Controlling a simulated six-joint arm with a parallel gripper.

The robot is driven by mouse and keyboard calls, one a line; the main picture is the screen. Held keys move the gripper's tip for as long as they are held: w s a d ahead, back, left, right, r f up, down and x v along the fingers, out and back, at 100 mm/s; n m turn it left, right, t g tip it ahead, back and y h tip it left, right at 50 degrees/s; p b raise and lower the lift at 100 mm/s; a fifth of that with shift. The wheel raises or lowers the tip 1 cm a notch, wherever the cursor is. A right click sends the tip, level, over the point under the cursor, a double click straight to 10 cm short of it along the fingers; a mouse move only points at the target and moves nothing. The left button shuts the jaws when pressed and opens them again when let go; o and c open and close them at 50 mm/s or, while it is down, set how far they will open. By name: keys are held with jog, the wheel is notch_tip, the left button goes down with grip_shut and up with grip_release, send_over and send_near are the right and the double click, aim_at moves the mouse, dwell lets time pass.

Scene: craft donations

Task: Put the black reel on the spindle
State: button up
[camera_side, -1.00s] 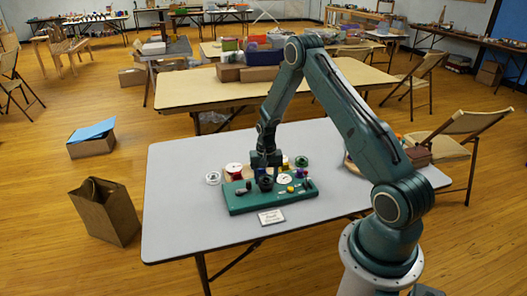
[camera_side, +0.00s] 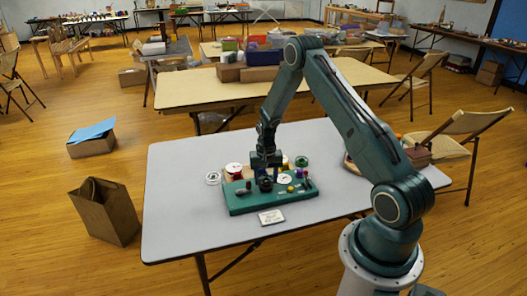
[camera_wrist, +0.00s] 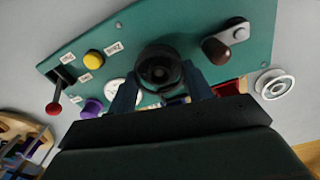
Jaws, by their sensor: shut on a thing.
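The black reel (camera_side: 265,184) is over the green board (camera_side: 243,203) on the grey table. It also shows in the wrist view (camera_wrist: 158,68), between the two fingers. My gripper (camera_side: 265,172) points down and is shut on the reel; its fingers show on both sides of it in the wrist view (camera_wrist: 160,92). I cannot make out the spindle; the reel and gripper cover that part of the board. I cannot tell whether the reel touches the board.
The board carries a red-knobbed lever (camera_wrist: 54,108), a yellow button (camera_wrist: 93,59) and a brown-knobbed crank (camera_wrist: 216,50). A red-and-white reel (camera_side: 233,168), a pale reel (camera_side: 213,178) and a green reel (camera_side: 301,161) stand around it. A white card (camera_side: 271,217) lies in front. The table's left side is clear.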

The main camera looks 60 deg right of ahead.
jog(key=shift+f, duration=0.5)
jog(key=o, duration=0.7)
jog(key=shift+c, duration=0.2)
jog(key=shift+r, duration=0.1)
notch_tip(320, 180, up, 11)
dwell(1.3)
dwell(0.4)
